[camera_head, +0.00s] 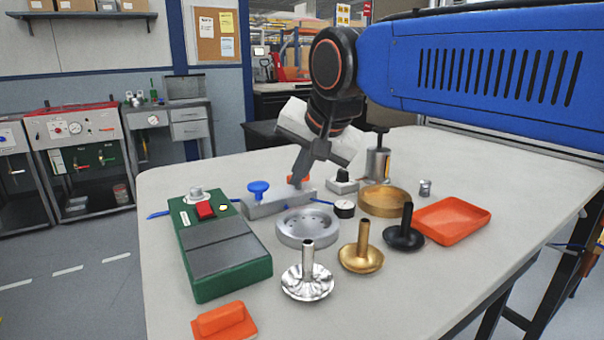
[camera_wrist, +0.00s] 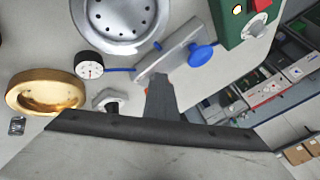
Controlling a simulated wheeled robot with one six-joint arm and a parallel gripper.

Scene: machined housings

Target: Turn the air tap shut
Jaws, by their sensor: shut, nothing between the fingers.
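A grey metal block (camera_head: 275,204) lies on the table with a blue round knob (camera_head: 258,188) standing on its left end. The block (camera_wrist: 173,52) and the blue knob (camera_wrist: 201,56) also show in the wrist view. An orange-red part (camera_head: 304,181) shows at the block's right end, mostly hidden behind my gripper. I cannot tell for certain which of these is the air tap. My gripper (camera_head: 297,183) is shut and empty, pointing down at the block's right end. In the wrist view its fingers (camera_wrist: 160,82) reach the block's near end; contact is unclear.
A dial gauge (camera_head: 344,208) joins the block by a blue tube. A green box (camera_head: 219,247) stands left, a silver perforated dish (camera_head: 306,227) in front. A black-knobbed fitting (camera_head: 342,182), a brass ring (camera_head: 384,201) and an orange tray (camera_head: 451,220) are to the right.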

